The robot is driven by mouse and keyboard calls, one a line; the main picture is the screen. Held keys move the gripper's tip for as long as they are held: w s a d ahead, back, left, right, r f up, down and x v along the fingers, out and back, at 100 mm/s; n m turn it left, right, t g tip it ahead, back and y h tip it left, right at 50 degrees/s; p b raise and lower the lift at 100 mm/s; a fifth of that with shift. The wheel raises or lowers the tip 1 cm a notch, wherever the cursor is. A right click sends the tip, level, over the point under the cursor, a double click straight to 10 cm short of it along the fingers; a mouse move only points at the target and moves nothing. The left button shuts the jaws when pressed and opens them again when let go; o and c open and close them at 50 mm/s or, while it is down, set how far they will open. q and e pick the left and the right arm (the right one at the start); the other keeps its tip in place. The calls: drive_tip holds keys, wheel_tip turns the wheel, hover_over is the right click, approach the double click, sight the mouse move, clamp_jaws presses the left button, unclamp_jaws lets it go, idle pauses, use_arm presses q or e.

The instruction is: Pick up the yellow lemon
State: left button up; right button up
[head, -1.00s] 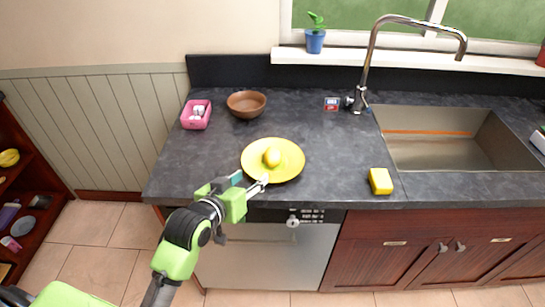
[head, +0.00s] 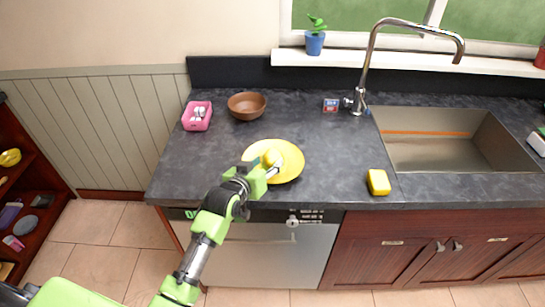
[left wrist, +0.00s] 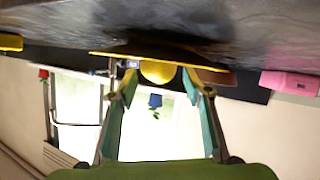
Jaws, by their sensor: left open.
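The yellow lemon (head: 272,156) sits on a yellow plate (head: 291,172) near the front edge of the dark counter. My left gripper (head: 265,167) reaches over the near left rim of the plate, close to the lemon and partly in front of it. In the left wrist view, which appears upside down, the lemon (left wrist: 158,72) shows between the two open fingers of the gripper (left wrist: 160,84). The plate (left wrist: 115,54) shows there edge-on. I cannot tell whether a finger touches the lemon. My right gripper is not in view.
A brown bowl (head: 246,106) and a pink container (head: 197,116) stand behind the plate to the left. A yellow sponge-like block (head: 378,182) lies to the right, before the sink (head: 440,150) and tall faucet (head: 369,60). The counter between plate and block is clear.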

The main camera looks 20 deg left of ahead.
sight(269, 160)
use_arm(q)
drive_tip(key=shift+x, duration=1.7)
drive_tip(key=c, duration=0.9)
drive_tip(key=shift+r+p, duration=0.2)
drive_tip(key=shift+p, duration=0.2)
